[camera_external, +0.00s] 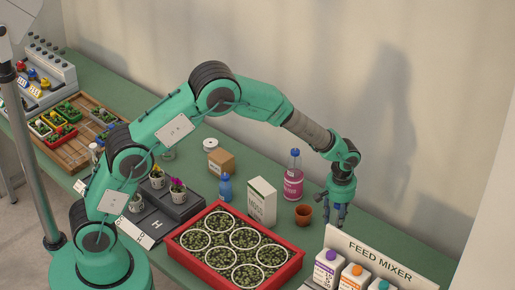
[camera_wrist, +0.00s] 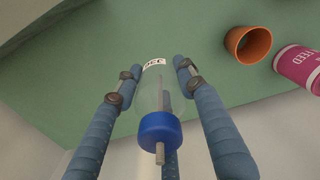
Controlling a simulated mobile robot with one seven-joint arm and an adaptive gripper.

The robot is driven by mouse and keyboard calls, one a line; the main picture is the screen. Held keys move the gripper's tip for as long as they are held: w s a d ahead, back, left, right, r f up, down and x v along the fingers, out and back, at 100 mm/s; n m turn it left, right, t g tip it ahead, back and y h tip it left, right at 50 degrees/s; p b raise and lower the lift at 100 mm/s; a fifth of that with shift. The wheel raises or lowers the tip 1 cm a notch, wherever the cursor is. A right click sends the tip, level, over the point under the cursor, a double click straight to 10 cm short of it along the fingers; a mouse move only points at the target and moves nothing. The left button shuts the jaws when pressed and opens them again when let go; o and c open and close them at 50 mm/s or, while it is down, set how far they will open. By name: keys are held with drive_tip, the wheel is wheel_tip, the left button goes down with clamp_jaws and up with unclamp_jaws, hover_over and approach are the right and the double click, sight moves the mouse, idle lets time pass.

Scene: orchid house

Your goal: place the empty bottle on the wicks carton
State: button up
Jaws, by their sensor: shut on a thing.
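My gripper (camera_external: 336,208) is at the right of the bench, just right of the terracotta pot. In the wrist view its blue fingers (camera_wrist: 155,76) are shut around a clear, empty-looking bottle (camera_wrist: 152,98) with a blue cap (camera_wrist: 160,131) and a white label at its far end. In the external view the bottle is too small and covered by the fingers to make out. A small brown carton (camera_external: 221,163) stands near the middle of the bench; its label is unreadable, so I cannot tell for sure that it is the wicks carton.
A terracotta pot (camera_external: 303,214) and a pink feed bottle (camera_external: 293,182) stand left of my gripper. A white moss carton (camera_external: 262,203), a blue bottle (camera_external: 225,188) and a white tin (camera_external: 210,145) are near the brown carton. A red tray (camera_external: 286,271) and the feed mixer sign (camera_external: 385,258) are in front.

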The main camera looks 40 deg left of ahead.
drive_tip(key=r, duration=0.8)
drive_tip(key=shift+a+r, duration=0.2)
drive_tip(key=shift+a, duration=0.1)
drive_tip(key=s+a+p, duration=0.2)
drive_tip(key=s+a, duration=0.1)
drive_tip(key=a, duration=3.7)
drive_tip(key=s+a, duration=0.8)
drive_tip(key=a, duration=0.6)
drive_tip(key=shift+s+d+f+p, duration=0.1)
drive_tip(key=shift+d+f+p, duration=0.1)
drive_tip(key=shift+f, duration=1.1)
drive_tip(key=shift+s+d+f+p, duration=0.1)
drive_tip(key=shift+f+p, duration=0.05)
drive_tip(key=shift+f, duration=1.15)
drive_tip(key=shift+w, duration=0.2)
hover_over(221, 155)
drive_tip(key=shift+f+b, duration=0.45)
drive_tip(key=shift+f, duration=0.3)
